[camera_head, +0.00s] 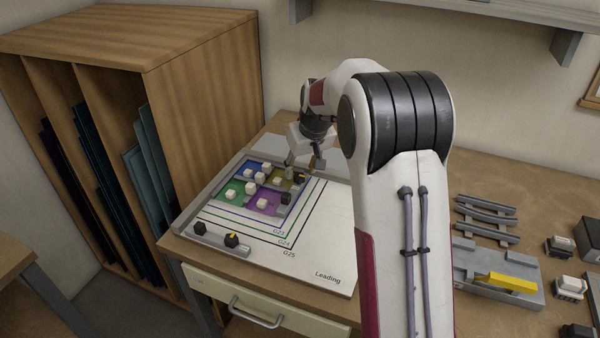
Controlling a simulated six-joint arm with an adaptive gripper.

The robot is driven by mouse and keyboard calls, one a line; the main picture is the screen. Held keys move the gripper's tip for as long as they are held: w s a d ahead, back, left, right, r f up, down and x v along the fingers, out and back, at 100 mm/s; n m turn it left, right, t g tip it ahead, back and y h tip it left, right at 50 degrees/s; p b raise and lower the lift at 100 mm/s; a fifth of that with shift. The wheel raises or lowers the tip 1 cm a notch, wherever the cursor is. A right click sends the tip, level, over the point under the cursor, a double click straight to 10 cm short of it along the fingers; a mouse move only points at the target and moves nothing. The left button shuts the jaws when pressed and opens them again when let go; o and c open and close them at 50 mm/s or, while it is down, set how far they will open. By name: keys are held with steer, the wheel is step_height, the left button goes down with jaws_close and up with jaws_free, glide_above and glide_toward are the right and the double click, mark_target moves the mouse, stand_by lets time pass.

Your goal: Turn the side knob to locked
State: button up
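The work board (325,255) lies on the bench with coloured glass panes in its frame. A dark knob with a yellow mark (300,178) sits on the frame's right side, small and partly hidden by my gripper. My gripper (304,168) is over that knob, pointing down. Its fingers look apart, one at either side; whether they touch the knob is too small to tell. On the front bar are a black knob with a yellow pointer (232,240) and a plain black knob (200,228). I cannot read any lock marking.
Several white blocks (250,188) stand on the panes. A wooden rack (205,100) with dark glass sheets stands at the left. My arm hides the bench's middle.

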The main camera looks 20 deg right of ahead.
mark_target(300, 178)
steer(key=shift+x, duration=1.45)
steer(key=c, duration=1.1)
